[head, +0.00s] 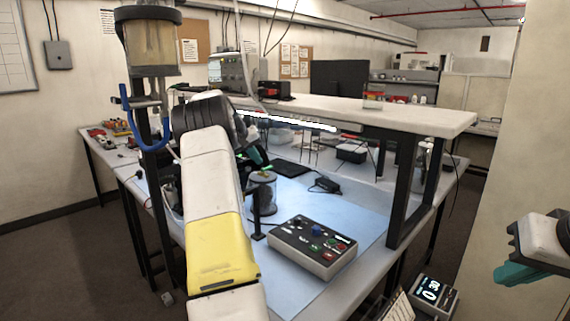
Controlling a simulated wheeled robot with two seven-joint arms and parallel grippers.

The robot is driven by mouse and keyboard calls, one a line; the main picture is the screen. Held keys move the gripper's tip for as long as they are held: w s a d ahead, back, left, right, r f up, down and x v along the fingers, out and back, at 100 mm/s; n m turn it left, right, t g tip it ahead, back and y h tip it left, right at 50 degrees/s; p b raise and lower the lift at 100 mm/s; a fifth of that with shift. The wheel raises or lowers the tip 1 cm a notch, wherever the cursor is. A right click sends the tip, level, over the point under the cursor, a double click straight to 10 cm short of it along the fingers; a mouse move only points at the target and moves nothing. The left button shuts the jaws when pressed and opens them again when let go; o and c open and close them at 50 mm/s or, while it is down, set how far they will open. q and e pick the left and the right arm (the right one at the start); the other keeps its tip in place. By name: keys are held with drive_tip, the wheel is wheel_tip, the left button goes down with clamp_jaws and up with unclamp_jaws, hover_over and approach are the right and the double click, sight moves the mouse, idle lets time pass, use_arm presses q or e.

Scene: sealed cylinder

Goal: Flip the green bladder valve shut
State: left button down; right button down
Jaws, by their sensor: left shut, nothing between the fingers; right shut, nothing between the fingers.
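A small clear cylinder with a dark lid (263,178) stands on the blue mat, just beyond my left arm. A small green piece (240,171) shows beside the lid, close to my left gripper; it may be the green bladder valve, but it is too small to tell its position. My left gripper (258,161), with dark teal fingers, is shut and empty just above the lid, partly hidden by my arm. I cannot tell whether it touches anything. My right gripper (517,274) is shut and empty at the right edge, far from the cylinder.
A control box (312,246) with coloured buttons sits on the blue mat (290,287) right of the cylinder. A raised shelf (400,112) spans the bench behind. A large clear tank (150,45) stands on a dark post at the left. A display (433,292) reads 0 30.

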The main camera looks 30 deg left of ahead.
use_arm(q)
drive_tip(key=v, duration=0.4)
drive_tip(key=shift+s+r, duration=0.1)
idle(0.4)
